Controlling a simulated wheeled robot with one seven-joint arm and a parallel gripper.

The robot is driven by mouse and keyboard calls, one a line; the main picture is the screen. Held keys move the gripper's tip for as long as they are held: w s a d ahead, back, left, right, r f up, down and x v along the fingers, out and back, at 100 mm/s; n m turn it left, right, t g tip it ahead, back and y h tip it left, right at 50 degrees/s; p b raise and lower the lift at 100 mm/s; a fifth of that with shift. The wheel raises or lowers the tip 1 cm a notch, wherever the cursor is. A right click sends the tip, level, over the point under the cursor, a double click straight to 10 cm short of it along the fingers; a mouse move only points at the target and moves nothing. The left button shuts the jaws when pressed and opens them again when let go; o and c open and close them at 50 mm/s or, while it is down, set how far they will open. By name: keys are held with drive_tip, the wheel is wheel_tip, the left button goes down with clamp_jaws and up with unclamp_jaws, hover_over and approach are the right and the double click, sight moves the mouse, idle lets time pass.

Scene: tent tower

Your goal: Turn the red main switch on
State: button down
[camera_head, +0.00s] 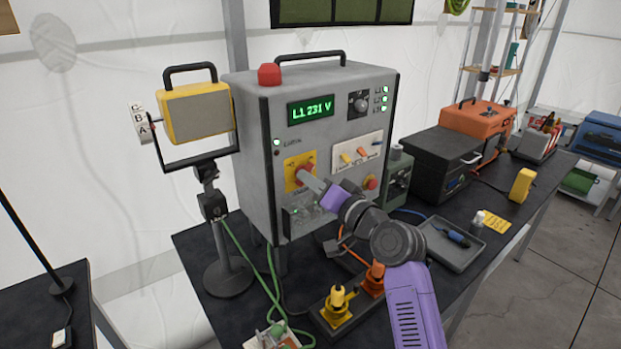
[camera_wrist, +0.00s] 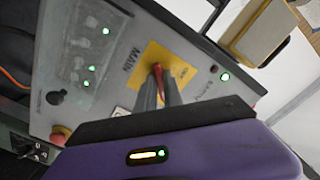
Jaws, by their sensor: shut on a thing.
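The red main switch (camera_head: 304,174) sits on a yellow plate (camera_head: 292,161) at the lower left of the grey cabinet's front. In the wrist view the red switch handle (camera_wrist: 157,72) stands out from the yellow plate (camera_wrist: 176,62), beside the word MAIN. My gripper (camera_head: 314,184) reaches the switch from the lower right. In the wrist view my gripper (camera_wrist: 160,85) is shut with the red handle between its fingertips. The fingers hide part of the handle and plate. The cabinet's green display (camera_head: 311,109) reads L1 231 V.
A red dome (camera_head: 269,75) and a carry handle top the cabinet (camera_head: 335,85). A yellow work lamp (camera_head: 196,113) stands close at its left. Orange and yellow plugs (camera_head: 339,298) stand on the table below my arm. A grey tray (camera_head: 452,243) lies right of my arm.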

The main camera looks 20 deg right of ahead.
drive_tip(key=shift+f, duration=0.1)
idle(0.4)
drive_tip(key=c, duration=1.5)
unclamp_jaws()
drive_tip(key=shift+s, duration=0.1)
drive_tip(key=shift+b+v, duration=0.85)
drive_tip(key=shift+v, duration=3)
